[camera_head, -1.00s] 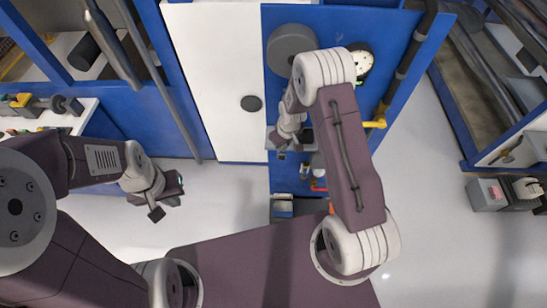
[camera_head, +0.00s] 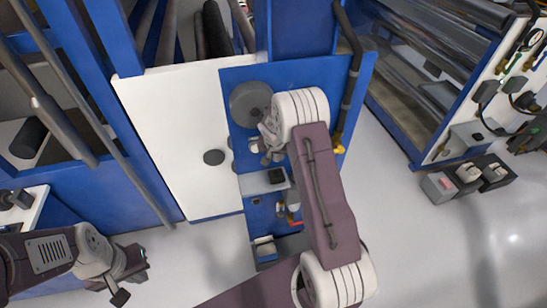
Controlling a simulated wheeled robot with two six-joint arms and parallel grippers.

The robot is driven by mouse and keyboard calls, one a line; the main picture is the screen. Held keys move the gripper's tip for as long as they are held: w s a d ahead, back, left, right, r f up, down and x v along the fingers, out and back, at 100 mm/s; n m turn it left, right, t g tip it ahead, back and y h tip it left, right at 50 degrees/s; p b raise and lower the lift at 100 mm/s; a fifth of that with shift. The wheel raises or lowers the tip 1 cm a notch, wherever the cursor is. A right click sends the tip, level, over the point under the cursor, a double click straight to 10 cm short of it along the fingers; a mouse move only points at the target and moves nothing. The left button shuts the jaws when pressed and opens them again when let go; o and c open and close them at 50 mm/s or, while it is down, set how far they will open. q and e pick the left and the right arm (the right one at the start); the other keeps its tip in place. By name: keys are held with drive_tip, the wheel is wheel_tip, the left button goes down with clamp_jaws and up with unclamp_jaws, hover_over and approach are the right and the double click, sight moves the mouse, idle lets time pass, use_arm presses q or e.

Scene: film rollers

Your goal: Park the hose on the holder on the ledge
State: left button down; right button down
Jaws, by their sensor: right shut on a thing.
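My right gripper (camera_head: 268,157) is in front of the blue panel, just above a small grey ledge (camera_head: 252,187) in the picture. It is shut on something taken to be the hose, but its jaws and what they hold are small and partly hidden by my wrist. A dark block (camera_head: 277,176) sits on the ledge; I cannot tell whether it is the holder. My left gripper (camera_head: 130,281) is at the lower left, away from the panel and over the floor. Its opening is not clear.
A round grey disc (camera_head: 250,104) is on the panel above the ledge. A black pipe with a yellow end (camera_head: 338,138) runs down the panel's right side. A white door (camera_head: 180,130) is left of it. Grey boxes (camera_head: 466,178) stand at right. Floor between is clear.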

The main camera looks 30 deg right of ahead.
wheel_tip(320, 180, down, 7)
drive_tip(key=b, duration=0.5)
drive_tip(key=shift+f+b, duration=0.25)
drive_tip(key=shift+b, duration=0.25)
drive_tip(key=shift+a+r, duration=0.1)
drive_tip(key=shift+r, duration=0.05)
drive_tip(key=shift+b, duration=0.35)
